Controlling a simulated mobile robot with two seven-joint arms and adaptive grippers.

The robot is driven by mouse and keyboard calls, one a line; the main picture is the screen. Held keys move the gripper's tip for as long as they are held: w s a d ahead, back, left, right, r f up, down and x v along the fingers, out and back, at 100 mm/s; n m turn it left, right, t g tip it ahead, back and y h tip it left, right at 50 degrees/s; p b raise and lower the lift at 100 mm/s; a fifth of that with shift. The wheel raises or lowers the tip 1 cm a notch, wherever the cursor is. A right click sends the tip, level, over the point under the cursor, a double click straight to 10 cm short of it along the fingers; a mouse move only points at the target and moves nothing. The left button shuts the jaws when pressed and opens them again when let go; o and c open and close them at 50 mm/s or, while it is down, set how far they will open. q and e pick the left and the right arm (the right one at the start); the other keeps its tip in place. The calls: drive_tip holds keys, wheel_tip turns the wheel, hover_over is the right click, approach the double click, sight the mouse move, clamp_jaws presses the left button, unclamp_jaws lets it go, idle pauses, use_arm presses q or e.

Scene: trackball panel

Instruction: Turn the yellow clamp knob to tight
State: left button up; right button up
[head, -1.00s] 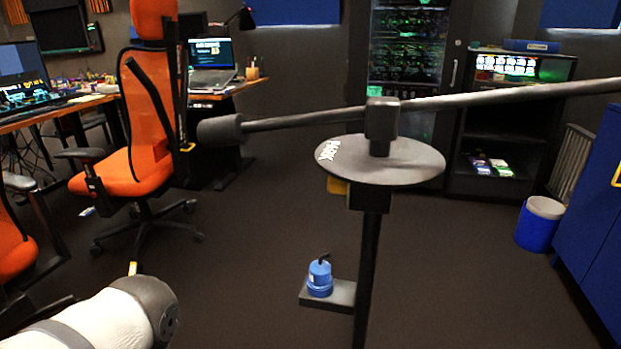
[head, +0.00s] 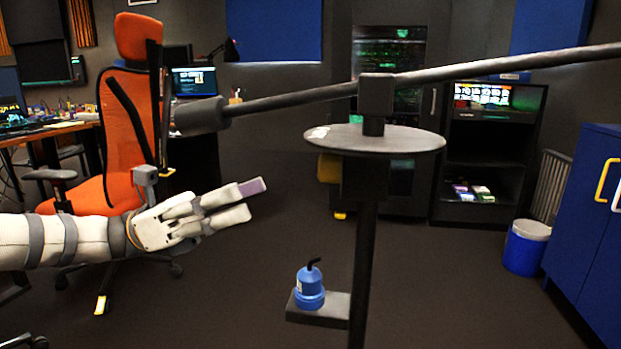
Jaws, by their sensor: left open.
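The yellow clamp knob (head: 329,168) shows just under the left part of the round dark disc (head: 415,143), on the left side of the dark post (head: 364,250). The disc hides its top and its pointer or marks cannot be made out. My left gripper (head: 246,202) reaches in from the left with its fingers pointing right. It is open and empty, left of the knob and a little lower in the picture, apart from it. My right gripper is not in view.
A long dark bar (head: 290,98) with a thick end crosses above the disc. An orange chair (head: 128,140) stands behind my left arm.

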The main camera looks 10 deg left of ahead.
sight(319, 167)
use_arm(q)
drive_tip(key=x, duration=1)
drive_tip(key=shift+p, duration=0.45)
clamp_jaws()
drive_tip(key=n+p, duration=0.1)
drive_tip(key=n+t+p, duration=0.1)
drive_tip(key=shift+s+r+n+t, duration=0.15)
drive_tip(key=shift+r+n+t, duration=0.15)
drive_tip(key=shift+n, duration=0.1)
drive_tip(key=shift+f+n+p, duration=0.1)
drive_tip(key=shift+n+p, duration=0.2)
drive_tip(key=shift+n, duration=0.2)
drive_tip(key=shift+f+n+t, duration=0.2)
drive_tip(key=shift+n+t, duration=0.1)
